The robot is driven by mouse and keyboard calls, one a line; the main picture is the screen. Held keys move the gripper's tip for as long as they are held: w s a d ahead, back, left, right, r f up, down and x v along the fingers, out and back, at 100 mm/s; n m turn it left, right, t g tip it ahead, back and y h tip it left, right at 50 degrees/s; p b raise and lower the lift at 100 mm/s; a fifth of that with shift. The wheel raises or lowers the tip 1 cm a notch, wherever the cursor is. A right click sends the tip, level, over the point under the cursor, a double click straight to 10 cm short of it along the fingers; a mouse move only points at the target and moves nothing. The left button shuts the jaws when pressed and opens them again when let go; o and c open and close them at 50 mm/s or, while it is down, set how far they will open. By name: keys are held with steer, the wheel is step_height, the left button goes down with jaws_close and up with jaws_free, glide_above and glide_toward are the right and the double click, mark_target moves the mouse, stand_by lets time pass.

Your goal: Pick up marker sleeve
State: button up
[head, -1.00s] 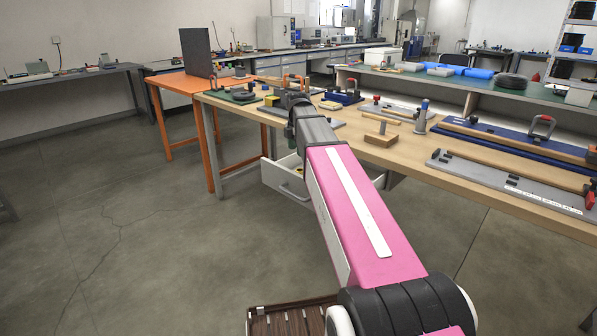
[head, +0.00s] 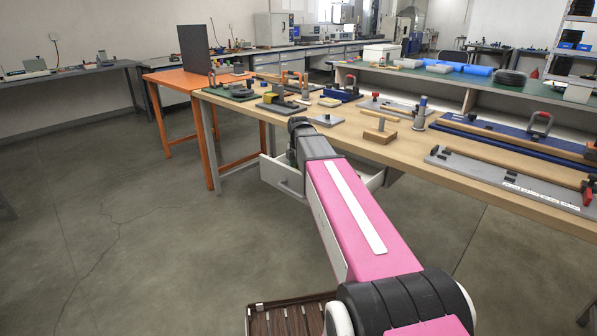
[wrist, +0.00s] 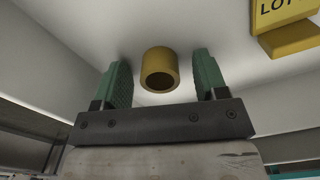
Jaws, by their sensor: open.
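The marker sleeve looks to be the short yellow ring (wrist: 159,70) in the wrist view, lying on a pale surface inside what appears to be the open white drawer (head: 284,176). My gripper (wrist: 162,82) is open, with its two green fingers on either side of the sleeve. A gap shows between the sleeve and each finger, so they look apart from it. In the head view my arm reaches down to the drawer, and its own links hide the gripper and the sleeve.
A yellow block with lettering (wrist: 287,22) stands to the right of the sleeve in the wrist view. Drawer walls rise close on both sides. The wooden workbench (head: 405,155) above the drawer holds several fixtures and a wooden block with a peg (head: 380,134).

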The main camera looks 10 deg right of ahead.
steer(key=c, duration=1)
